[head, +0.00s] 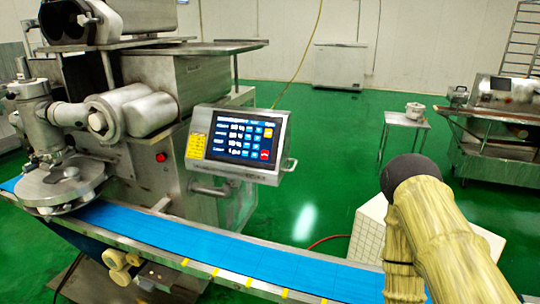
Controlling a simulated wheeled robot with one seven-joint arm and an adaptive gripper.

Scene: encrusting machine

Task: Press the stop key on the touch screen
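The touch screen (238,141) is on a grey metal panel mounted on the front of the encrusting machine, facing me at a slight tilt. It is lit, with rows of white figures and several small blue keys on a dark blue ground. A red key (265,155) sits at its lower right, and an orange key sits at the upper right. The lettering is too small to read, so I cannot confirm which key is stop. My gripper is not in view; only a tan, ribbed part of my arm with a dark rounded end shows at the lower right, apart from the panel.
A blue conveyor belt (220,250) runs across the front below the screen. A red button (161,157) is on the machine body. A small table (403,121) and another machine (500,125) stand behind right. Green floor is open between.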

